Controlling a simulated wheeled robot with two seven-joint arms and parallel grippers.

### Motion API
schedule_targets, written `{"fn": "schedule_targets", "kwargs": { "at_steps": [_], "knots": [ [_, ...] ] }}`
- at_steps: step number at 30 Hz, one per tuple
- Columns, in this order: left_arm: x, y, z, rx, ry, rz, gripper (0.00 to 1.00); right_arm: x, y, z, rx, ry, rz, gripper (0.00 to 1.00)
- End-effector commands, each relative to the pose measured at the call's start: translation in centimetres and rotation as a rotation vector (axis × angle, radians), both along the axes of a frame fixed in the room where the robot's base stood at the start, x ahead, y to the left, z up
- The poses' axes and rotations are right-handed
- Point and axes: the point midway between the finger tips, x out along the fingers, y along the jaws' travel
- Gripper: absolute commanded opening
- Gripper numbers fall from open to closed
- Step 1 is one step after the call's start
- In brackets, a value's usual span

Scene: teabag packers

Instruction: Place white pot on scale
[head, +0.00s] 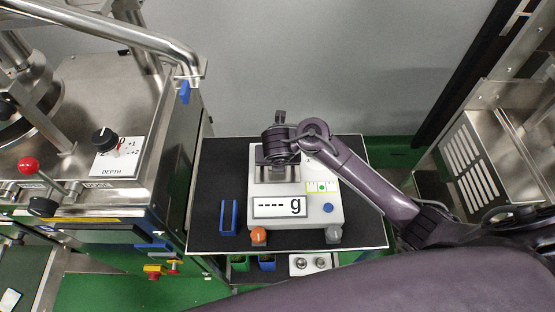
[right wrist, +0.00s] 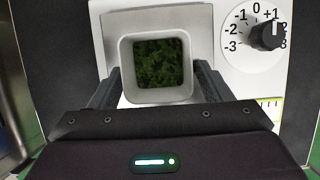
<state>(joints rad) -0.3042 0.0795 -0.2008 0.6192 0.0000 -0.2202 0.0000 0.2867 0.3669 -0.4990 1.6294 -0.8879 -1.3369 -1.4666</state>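The white pot (right wrist: 128,92) is square with rounded corners and holds dark green leaves; the right wrist view sees it from above. My right gripper (right wrist: 158,84) has one finger close against each side of the pot and looks shut on it. In the head view the gripper (head: 278,170) is over the scale's back part and hides most or all of the pot. The scale (head: 300,228) is white, with a metal plate (right wrist: 150,17) behind and under the pot. Its display shows dashes and a "g". Whether the pot rests on the plate is unclear. My left gripper is out of view.
A metal machine with a depth knob (head: 104,139) stands at left. A shelf below holds small containers (head: 310,264).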

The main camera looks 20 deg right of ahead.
Motion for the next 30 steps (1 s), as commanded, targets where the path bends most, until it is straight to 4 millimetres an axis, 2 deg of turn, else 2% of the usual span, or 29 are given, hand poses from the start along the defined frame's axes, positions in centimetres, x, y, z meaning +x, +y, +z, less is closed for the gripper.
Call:
{"fn": "schedule_targets", "kwargs": {
  "at_steps": [7, 11, 14, 24, 30],
  "knots": [
    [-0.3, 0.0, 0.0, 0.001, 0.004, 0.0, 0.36, 0.0, 0.0, 0.0, 0.0, 0.0, 0.0, 0.72],
    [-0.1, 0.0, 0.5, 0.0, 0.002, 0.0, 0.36, -0.1, 0.1, 0.8, 0.002, 0.0, 0.0, 0.72],
    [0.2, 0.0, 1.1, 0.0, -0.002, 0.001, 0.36, -0.6, 0.4, 2.2, 0.005, 0.001, 0.001, 0.72],
    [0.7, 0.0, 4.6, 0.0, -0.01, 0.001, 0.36, -3.3, 1.2, 9.2, 0.007, 0.001, 0.0, 0.72],
    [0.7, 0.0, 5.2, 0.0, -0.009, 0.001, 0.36, -4.2, 1.4, 11.1, 0.003, 0.0, 0.0, 0.72]
  ]
}}
